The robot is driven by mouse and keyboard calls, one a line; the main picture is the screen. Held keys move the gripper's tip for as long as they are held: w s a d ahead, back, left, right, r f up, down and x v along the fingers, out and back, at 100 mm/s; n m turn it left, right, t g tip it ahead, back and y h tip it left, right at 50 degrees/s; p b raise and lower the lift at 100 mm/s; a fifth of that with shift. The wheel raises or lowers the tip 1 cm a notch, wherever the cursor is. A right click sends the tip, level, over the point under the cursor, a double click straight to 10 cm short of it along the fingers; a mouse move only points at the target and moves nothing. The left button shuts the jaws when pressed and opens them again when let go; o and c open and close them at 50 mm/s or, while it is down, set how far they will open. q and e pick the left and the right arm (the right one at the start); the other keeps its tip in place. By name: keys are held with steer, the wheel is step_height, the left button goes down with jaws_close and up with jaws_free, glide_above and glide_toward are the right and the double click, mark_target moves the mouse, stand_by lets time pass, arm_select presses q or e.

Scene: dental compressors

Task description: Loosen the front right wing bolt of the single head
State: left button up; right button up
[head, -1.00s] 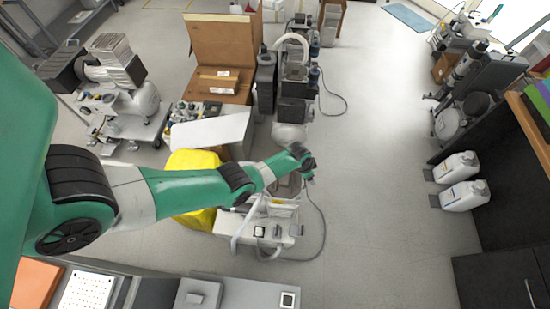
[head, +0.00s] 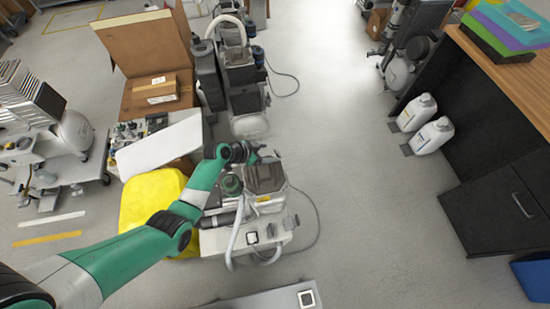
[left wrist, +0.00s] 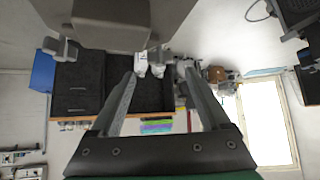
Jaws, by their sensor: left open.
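The single-head compressor (head: 266,180) stands on a white wheeled base at the middle of the head view. Its top is a dark grey block. My left gripper (head: 262,153) is just above and behind this block in the head view, open and empty. In the left wrist view the two fingers (left wrist: 165,88) are spread with nothing between them. A grey block (left wrist: 110,22), apparently the head, is close at the top, with small grey wing-shaped parts (left wrist: 60,48) at its sides. I cannot tell which is the front right wing bolt. My right gripper is not in view.
A yellow cover (head: 150,200) lies left of the compressor, under my arm. A taller compressor (head: 240,85) and an open cardboard box (head: 150,55) stand behind. A hose (head: 235,238) and a cable are at the front. The floor to the right is free up to white canisters (head: 432,136).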

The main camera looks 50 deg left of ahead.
mark_target(277, 153)
arm_select(q)
steer(key=b+x, duration=0.3)
steer(key=x, duration=0.1)
steer(key=shift+w+f, duration=0.1)
steer(key=shift+f, duration=0.2)
steer(key=shift+w+f+b, duration=0.15)
steer(key=shift+w+b, duration=0.2)
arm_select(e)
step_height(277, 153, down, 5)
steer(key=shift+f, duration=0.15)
arm_select(q)
steer(key=shift+c, duration=0.2)
